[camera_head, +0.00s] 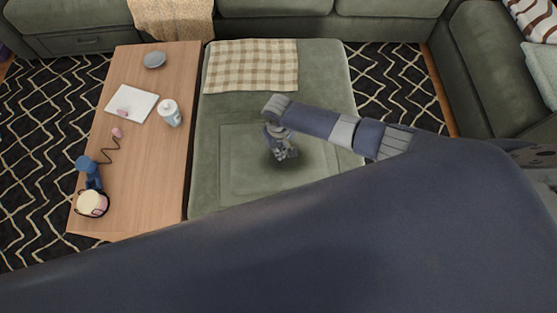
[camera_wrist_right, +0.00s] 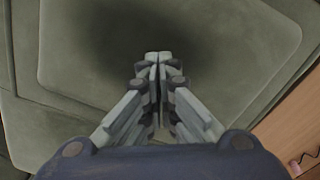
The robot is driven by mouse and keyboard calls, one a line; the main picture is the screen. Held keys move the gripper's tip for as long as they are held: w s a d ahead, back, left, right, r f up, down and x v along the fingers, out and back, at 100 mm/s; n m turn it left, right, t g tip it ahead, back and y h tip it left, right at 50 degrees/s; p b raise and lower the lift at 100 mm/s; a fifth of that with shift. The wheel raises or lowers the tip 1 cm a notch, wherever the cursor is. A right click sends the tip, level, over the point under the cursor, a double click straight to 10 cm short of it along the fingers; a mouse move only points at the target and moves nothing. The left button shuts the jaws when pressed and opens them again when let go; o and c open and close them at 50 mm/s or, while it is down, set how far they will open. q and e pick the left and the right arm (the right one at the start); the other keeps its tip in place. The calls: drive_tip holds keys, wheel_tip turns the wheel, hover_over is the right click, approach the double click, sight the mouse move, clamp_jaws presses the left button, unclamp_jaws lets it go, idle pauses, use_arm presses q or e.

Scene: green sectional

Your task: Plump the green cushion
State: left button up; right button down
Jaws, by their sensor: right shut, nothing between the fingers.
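The green cushion (camera_head: 236,178) is the flat square pad on the green ottoman seat, in the middle of the head view. My right gripper (camera_head: 284,155) points down over the cushion's right part. In the right wrist view the gripper (camera_wrist_right: 159,60) is shut and empty, with the cushion (camera_wrist_right: 75,60) below it. A dark shadow lies on the cushion around the fingertips; I cannot tell whether they touch the cloth. The near edge of the cushion is hidden behind my own arm. My left gripper does not show.
A wooden table (camera_head: 150,190) stands left of the seat, holding a white jar (camera_head: 169,113), a white tablet-like slab (camera_head: 131,104), a grey bowl (camera_head: 154,60) and a blue item (camera_head: 88,168). A checkered blanket (camera_head: 251,66) lies at the seat's far end. Patterned rug surrounds the furniture.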

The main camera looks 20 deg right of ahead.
drive_tip(key=shift+f+b, duration=0.35)
drive_tip(key=shift+f, duration=0.25)
drive_tip(key=shift+s+f, duration=0.1)
idle(0.6)
drive_tip(key=shift+r+p, duration=0.95)
drive_tip(key=shift+p, duration=0.25)
wheel_tip(320, 180, up, 6)
drive_tip(key=p, duration=0.6)
